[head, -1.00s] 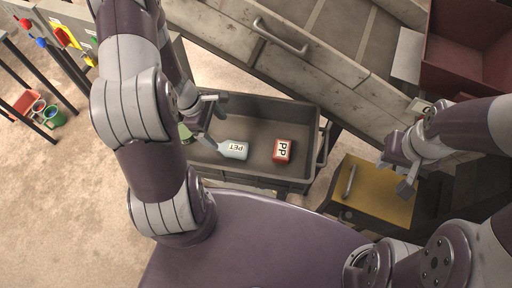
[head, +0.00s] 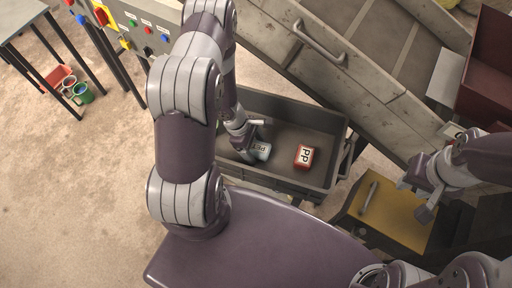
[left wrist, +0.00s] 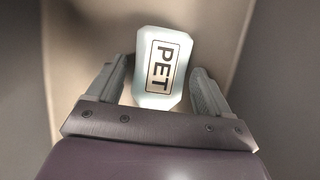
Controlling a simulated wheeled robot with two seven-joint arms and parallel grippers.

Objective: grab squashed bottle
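The squashed bottle, pale blue-white with a PET label, lies in the grey bin (head: 290,108); the bottle shows in the head view (head: 260,151) and in the left wrist view (left wrist: 162,68). My left gripper (left wrist: 160,85) is open, with one finger on each side of the bottle's near end and gaps visible. In the head view the left gripper (head: 245,140) reaches down into the bin and partly covers the bottle. My right gripper (head: 420,200) is over the yellow-topped surface, empty; its finger gap appears open.
A red PP item (head: 304,156) lies in the bin right of the bottle. A conveyor (head: 365,95) runs behind the bin. A yellow-topped stand (head: 385,215) with a metal tool (head: 369,197) is at right, and a dark red container (head: 488,75) at upper right.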

